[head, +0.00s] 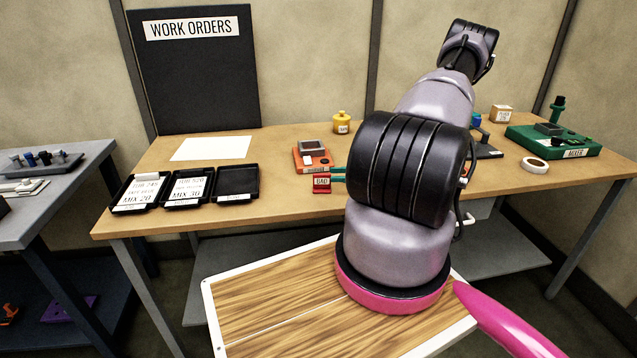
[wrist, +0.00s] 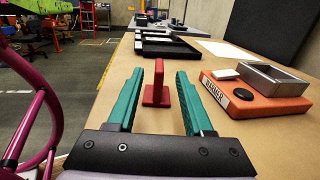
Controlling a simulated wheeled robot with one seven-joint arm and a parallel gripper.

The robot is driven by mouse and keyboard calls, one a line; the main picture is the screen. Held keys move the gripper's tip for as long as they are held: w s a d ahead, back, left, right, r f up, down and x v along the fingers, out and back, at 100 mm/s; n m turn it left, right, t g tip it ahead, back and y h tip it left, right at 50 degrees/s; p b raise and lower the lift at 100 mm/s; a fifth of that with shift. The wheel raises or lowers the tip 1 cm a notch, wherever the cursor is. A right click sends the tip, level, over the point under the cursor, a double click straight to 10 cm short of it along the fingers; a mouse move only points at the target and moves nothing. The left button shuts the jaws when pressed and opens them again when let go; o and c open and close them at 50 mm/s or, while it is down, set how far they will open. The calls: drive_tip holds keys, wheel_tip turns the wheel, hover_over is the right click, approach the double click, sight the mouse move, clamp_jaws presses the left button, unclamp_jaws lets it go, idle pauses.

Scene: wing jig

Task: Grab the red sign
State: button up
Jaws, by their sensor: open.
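The red sign (head: 321,185) stands upright near the front edge of the wooden table in the head view, with a white label that seems to read "BAD". In the wrist view the red sign (wrist: 158,88) shows from its side, as a thin upright plate on a small red base. My gripper (wrist: 160,75) is open, with its two green fingers on either side of the sign and gaps left and right. In the head view the fingertips of my gripper (head: 338,179) show beside the sign; my arm hides the rest of the gripper.
Black trays (head: 187,187) lie left of the sign in the head view. White paper (head: 211,149), a yellow pot (head: 342,122) and a green mixer (head: 553,141) are also on the table.

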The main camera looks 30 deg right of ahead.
hover_over(312, 190)
clamp_jaws()
idle(0.5)
